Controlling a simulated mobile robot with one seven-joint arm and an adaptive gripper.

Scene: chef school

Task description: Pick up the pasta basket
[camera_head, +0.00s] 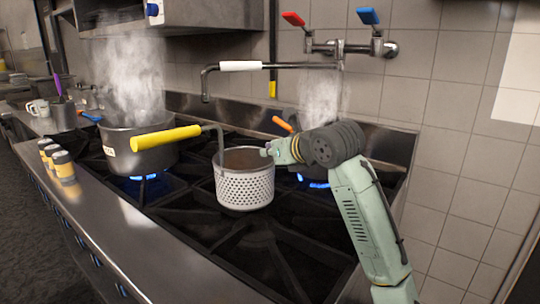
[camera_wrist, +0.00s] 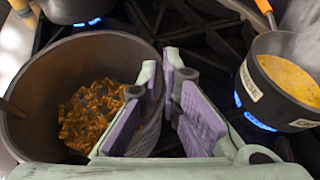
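The pasta basket (camera_head: 243,188) is a pale perforated metal pot with a long hooked arm ending in a yellow handle (camera_head: 166,138), pointing left. It appears upright over the stove grate. In the wrist view it looks like a wide dark bowl (camera_wrist: 40,72) with brown pasta pieces (camera_wrist: 93,108) in it. My gripper (camera_head: 269,151) is at the basket's right rim. In the wrist view my two purple-padded fingers (camera_wrist: 168,72) are apart, with the left one over the basket's right edge. Whether they touch the rim is hidden.
A steaming pot (camera_head: 139,152) stands on a lit burner to the left. Another pot (camera_wrist: 292,82) with yellowish liquid and an orange handle is close on the gripper's right in the wrist view. A pot-filler tap (camera_head: 270,67) hangs above.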

